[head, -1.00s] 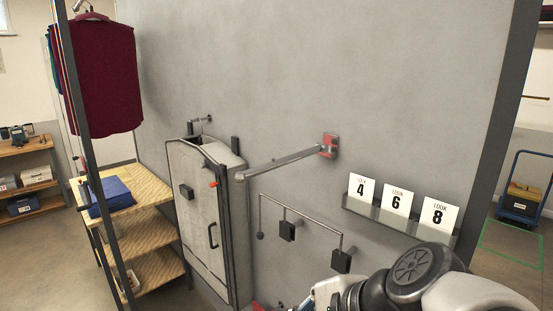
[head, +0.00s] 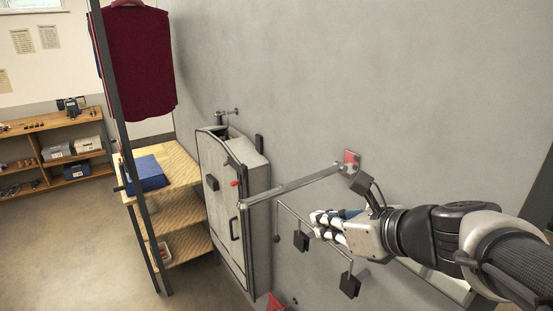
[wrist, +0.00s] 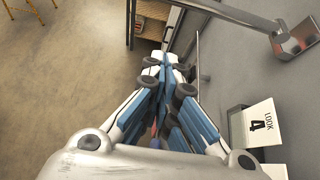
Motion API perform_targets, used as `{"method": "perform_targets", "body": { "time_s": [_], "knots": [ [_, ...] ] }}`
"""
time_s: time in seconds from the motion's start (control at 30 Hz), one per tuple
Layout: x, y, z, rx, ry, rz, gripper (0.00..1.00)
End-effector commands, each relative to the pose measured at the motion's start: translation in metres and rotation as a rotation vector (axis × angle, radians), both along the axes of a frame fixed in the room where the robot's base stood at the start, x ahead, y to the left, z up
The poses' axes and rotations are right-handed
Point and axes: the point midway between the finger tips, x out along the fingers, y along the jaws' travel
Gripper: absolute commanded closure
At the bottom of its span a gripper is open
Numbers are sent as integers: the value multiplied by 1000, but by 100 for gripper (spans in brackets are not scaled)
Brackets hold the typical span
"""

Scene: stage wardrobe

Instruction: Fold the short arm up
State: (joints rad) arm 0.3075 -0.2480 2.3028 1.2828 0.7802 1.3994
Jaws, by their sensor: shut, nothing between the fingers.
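A grey metal arm (head: 295,187) sticks out from a red-backed wall bracket (head: 351,159), its free end at the left. In the wrist view the arm (wrist: 235,14) crosses the top right, with its metal plate (wrist: 297,35) on the wall. Below it is a thin bent rod (head: 312,232) with black pads. I cannot tell for sure which of these is the short arm. My gripper (head: 316,224) is shut and empty, below the grey arm and in front of the rod. In the wrist view its fingertips (wrist: 160,62) meet. Contact with the rod cannot be told.
A grey upright cabinet or board (head: 222,200) with a handle stands against the wall at the left. A wooden shelf (head: 180,205) carries a blue folded cloth (head: 145,173). A numbered card (wrist: 260,122) stands on a wall ledge at the right. Floor at the left is clear.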

Motion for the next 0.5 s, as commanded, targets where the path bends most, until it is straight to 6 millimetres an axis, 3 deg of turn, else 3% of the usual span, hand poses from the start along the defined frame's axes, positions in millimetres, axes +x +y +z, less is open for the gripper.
{"method": "perform_targets", "body": {
  "time_s": [0.27,0.5],
  "knots": [
    [15,12,-14,0,2,6,100],
    [52,37,-41,-1,3,7,100]
  ]
}}
